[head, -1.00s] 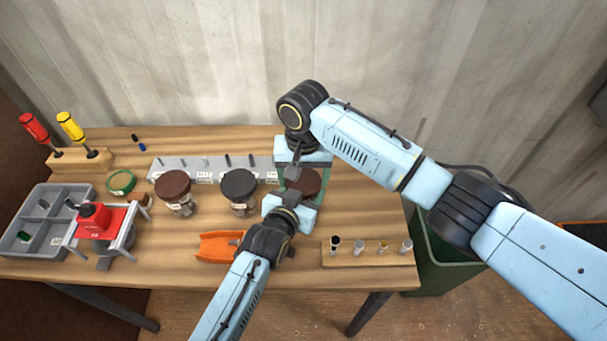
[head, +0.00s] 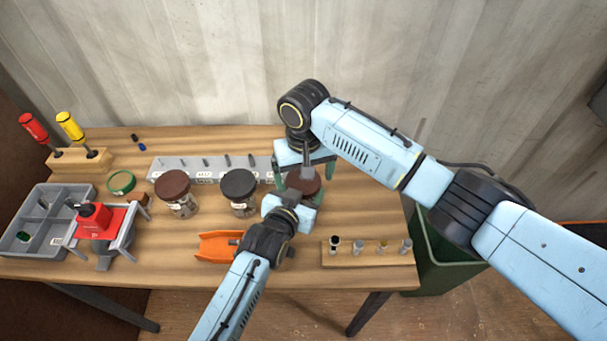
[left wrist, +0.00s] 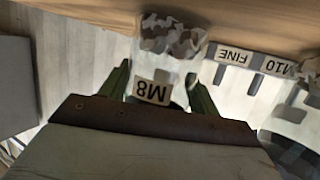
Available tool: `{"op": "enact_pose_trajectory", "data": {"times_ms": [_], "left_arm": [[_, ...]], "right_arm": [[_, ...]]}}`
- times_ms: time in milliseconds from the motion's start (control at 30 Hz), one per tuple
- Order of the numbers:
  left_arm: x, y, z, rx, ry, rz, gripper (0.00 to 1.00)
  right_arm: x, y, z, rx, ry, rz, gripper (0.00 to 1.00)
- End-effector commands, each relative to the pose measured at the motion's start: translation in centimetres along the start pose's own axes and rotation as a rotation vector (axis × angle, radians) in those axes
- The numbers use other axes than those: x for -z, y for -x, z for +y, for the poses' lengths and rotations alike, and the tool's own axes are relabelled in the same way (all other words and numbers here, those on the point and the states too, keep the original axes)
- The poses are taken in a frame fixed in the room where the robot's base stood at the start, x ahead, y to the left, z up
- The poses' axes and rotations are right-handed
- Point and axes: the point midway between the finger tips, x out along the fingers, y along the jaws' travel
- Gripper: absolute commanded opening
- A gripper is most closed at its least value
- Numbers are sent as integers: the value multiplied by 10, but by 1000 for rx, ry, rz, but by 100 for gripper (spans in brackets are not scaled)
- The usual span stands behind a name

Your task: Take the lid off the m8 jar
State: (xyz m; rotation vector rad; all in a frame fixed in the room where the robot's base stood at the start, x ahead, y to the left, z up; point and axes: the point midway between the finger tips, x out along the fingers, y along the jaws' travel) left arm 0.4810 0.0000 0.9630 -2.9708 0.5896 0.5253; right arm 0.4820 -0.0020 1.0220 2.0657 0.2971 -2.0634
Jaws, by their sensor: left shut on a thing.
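The m8 jar (left wrist: 170,65) is clear, holds grey bits and carries an M8 label, upside down in the left wrist view. My left gripper (left wrist: 160,86) is shut on the jar, one green finger on each side. In the head view, my left gripper (head: 291,200) hides most of the jar's body. A dark brown lid (head: 304,181) shows above it. My right gripper (head: 304,176) points down over the lid. Its green fingers stand apart, with small gaps at the lid's sides. Whether the lid is loose on the jar cannot be seen.
Two lidded jars, one brown (head: 173,185) and one black (head: 239,187), stand to the left. Behind is a grey labelled rack (head: 160,173). An orange scoop-like tray (head: 213,245) and a wooden strip of small parts (head: 368,258) are in front. The right end of the table is clear.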

Motion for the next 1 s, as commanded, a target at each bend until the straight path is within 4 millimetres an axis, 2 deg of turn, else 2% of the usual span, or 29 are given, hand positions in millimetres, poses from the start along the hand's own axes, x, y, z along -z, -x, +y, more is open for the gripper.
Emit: {"op": "enact_pose_trajectory", "data": {"times_ms": [200, 500, 667, 1000], "left_arm": [[0, 0, 1, -2, -1, 0, 0], [0, 0, 1, -1, 0, -2, 0], [0, 0, 0, -1, 0, -1, 0], [0, 0, 0, 0, -1, -1, 0]], "right_arm": [[-1, 3, -4, 8, 5, 0, 95], [-1, 40, -4, 9, 6, 0, 95], [-1, 47, -4, 7, -1, 0, 92], [0, 74, -6, 9, -220, 5, 92]]}}
